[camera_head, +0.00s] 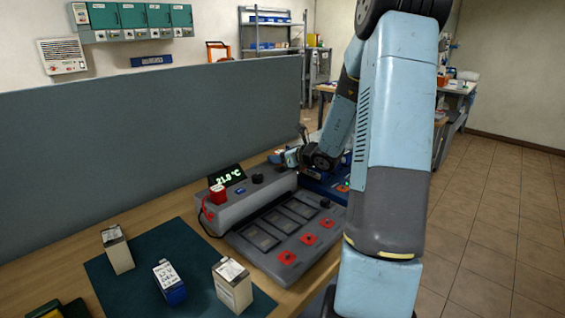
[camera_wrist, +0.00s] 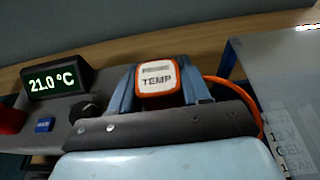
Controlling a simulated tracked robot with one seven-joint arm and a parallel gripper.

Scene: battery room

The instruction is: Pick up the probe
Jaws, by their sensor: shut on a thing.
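The probe (camera_wrist: 157,80) is a white block with an orange rim, and its label reads TEMP. In the wrist view it sits between the two blue fingers of my gripper (camera_wrist: 160,90), which is shut on it. An orange cable (camera_wrist: 255,105) runs off to the right of the probe. In the head view my gripper (camera_head: 290,157) is at the back end of the grey station, beyond the display. The probe cannot be made out there, and I cannot tell whether it is clear of the surface below.
The display (camera_head: 227,177) reads 21.0 °C; it also shows in the wrist view (camera_wrist: 55,82). The grey station (camera_head: 235,215) has a red item (camera_head: 217,195) and several slots. Several batteries stand on a dark mat (camera_head: 200,245). A grey partition (camera_head: 150,135) stands behind the bench.

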